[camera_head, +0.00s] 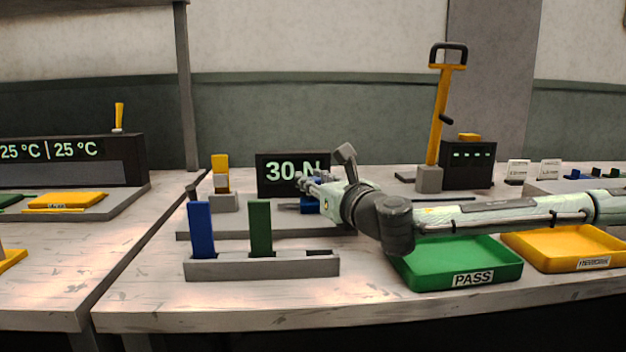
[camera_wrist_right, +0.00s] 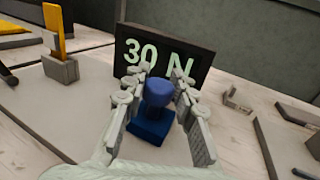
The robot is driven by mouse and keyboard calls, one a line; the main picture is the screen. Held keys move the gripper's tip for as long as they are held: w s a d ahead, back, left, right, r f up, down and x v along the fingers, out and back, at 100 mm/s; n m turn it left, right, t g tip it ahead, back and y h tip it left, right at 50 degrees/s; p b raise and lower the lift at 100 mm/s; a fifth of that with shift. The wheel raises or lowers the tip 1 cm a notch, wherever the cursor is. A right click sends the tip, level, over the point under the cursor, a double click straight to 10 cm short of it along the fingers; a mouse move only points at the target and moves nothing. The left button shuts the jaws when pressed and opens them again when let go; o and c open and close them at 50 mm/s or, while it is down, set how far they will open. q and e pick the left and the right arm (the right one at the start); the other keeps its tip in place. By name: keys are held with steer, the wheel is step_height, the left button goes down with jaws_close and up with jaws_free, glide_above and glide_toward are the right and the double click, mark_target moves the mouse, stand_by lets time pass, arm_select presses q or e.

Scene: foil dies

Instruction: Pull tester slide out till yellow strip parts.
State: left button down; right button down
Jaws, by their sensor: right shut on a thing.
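My right gripper (camera_head: 304,186) reaches in from the right over the tester's grey base (camera_head: 245,228). In the right wrist view its fingers (camera_wrist_right: 163,76) are closed around the upright blue knob (camera_wrist_right: 158,91) of the blue slide (camera_wrist_right: 150,130). Part of the blue slide (camera_head: 309,206) also shows in the head view below the fingers. The tester display (camera_head: 280,174) behind reads 30 N. A yellow strip (camera_head: 220,162) stands upright at a grey block (camera_head: 223,203) on the left of the base. The wrist view cannot show clearly whether the strip is whole. My left gripper is not in view.
In front stands a grey rack (camera_head: 262,268) with a blue plate (camera_head: 201,230) and a green plate (camera_head: 260,228). A green PASS tray (camera_head: 490,272) and a yellow tray (camera_head: 565,255) lie to the right, below my forearm. A yellow lever press (camera_head: 438,130) stands behind.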

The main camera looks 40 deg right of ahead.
steer(key=c, duration=1.2)
jaws_free()
steer(key=shift+a, duration=0.1)
steer(key=shift+a, duration=0.1)
steer(key=shift+s+a, duration=0.2)
steer(key=shift+a, duration=0.15)
steer(key=shift+s, duration=0.45)
steer(key=shift+s+d, duration=0.1)
steer(key=shift+s, duration=0.25)
steer(key=s, duration=0.4)
steer(key=shift+s+a, duration=0.2)
steer(key=shift+s, duration=0.45)
